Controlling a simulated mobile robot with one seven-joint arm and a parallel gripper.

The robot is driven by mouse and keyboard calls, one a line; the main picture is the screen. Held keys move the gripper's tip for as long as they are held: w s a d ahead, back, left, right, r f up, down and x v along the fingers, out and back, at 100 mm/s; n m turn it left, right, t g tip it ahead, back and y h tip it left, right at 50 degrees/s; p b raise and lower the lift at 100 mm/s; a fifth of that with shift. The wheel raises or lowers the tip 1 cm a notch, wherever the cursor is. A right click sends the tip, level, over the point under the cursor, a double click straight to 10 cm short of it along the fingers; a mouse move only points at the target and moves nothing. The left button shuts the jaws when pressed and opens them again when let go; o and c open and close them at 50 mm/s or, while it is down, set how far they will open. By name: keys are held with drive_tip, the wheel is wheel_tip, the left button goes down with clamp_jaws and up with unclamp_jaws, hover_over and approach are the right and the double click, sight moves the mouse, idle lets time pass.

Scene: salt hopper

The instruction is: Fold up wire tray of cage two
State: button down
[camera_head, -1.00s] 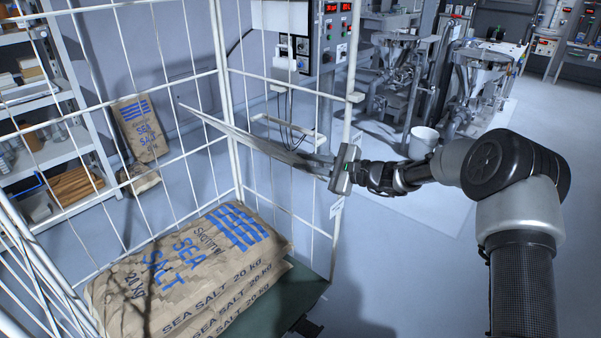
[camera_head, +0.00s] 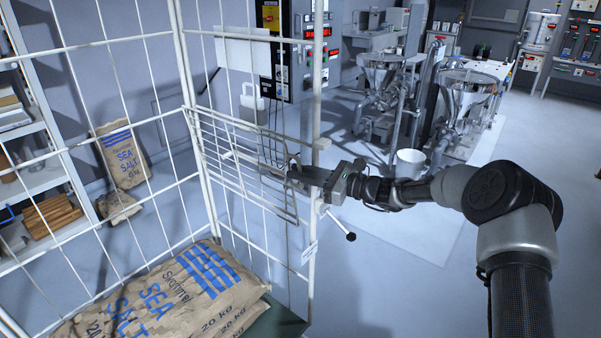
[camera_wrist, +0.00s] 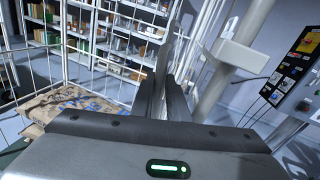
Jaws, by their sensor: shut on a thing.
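The wire tray (camera_head: 235,160) is a grey wire grid against the right-hand side of the white wire cage (camera_head: 184,110). It is steeply tilted, close to the cage's side panel. My gripper (camera_head: 290,175) is shut on the tray's near edge, beside the cage's front right post. In the wrist view my dark fingers (camera_wrist: 168,95) point into the cage, and the part between them is hard to make out. Stacked sea salt sacks (camera_head: 175,295) lie on the cage floor below the tray.
The white cage post (camera_wrist: 235,55) stands close to the right of my fingers. A black-knobbed lever (camera_head: 350,236) sticks out below my gripper. A control panel (camera_head: 292,50) is behind the cage. A shelf rack stands left.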

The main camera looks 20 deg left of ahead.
drive_tip(key=shift+f, duration=0.15)
drive_tip(key=c, duration=1.9)
unclamp_jaws()
drive_tip(key=shift+o, duration=0.2)
drive_tip(key=s+d, duration=0.3)
drive_tip(key=d, duration=1.4)
drive_tip(key=shift+s+d+r, duration=0.15)
drive_tip(key=shift+r, duration=0.2)
